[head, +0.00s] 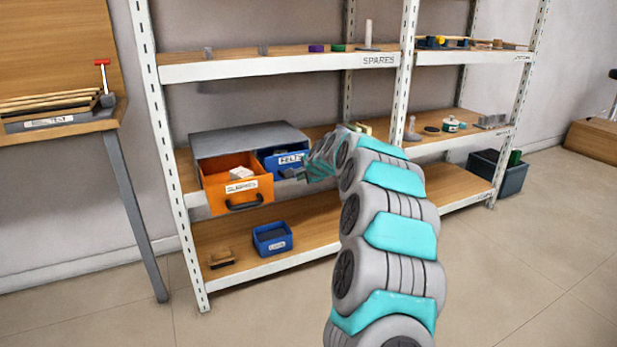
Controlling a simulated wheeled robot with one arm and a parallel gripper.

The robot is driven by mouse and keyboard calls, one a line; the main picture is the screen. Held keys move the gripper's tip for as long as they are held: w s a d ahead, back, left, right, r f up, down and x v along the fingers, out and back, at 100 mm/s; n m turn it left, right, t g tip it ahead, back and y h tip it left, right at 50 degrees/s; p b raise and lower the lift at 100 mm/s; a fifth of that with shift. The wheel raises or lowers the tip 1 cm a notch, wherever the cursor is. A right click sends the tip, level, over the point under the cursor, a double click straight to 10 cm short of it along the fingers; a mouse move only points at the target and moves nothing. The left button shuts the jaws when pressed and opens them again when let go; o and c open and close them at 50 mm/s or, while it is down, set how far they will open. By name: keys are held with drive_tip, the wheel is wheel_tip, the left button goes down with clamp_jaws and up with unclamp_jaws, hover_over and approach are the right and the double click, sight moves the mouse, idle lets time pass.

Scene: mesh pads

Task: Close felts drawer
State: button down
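The blue drawer (270,163) has a white label that seems to read FELTS. It is pulled part way out of a grey cabinet (235,144) on the middle shelf. My gripper (292,173) is at the right end of the blue drawer's front, just below the label. It overlaps the drawer's lower front in the picture. I cannot tell whether it touches the drawer. The fingers are small and dark, and their opening is not clear. The drawer's handle is not visible behind the gripper.
An orange drawer (222,192) stands open left of the blue one, sticking out further, with pale blocks inside. A blue bin (272,240) sits on the bottom shelf. A white shelf post (168,150) is at left. My arm crosses the shelf's front. The floor in front is clear.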

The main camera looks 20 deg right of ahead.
sight(292, 166)
drive_tip(key=w+p, duration=0.3)
drive_tip(key=w, duration=0.4)
drive_tip(key=shift+a+r, duration=0.1)
drive_tip(key=shift+r, duration=0.05)
drive_tip(key=shift+w+r, duration=0.1)
idle(0.3)
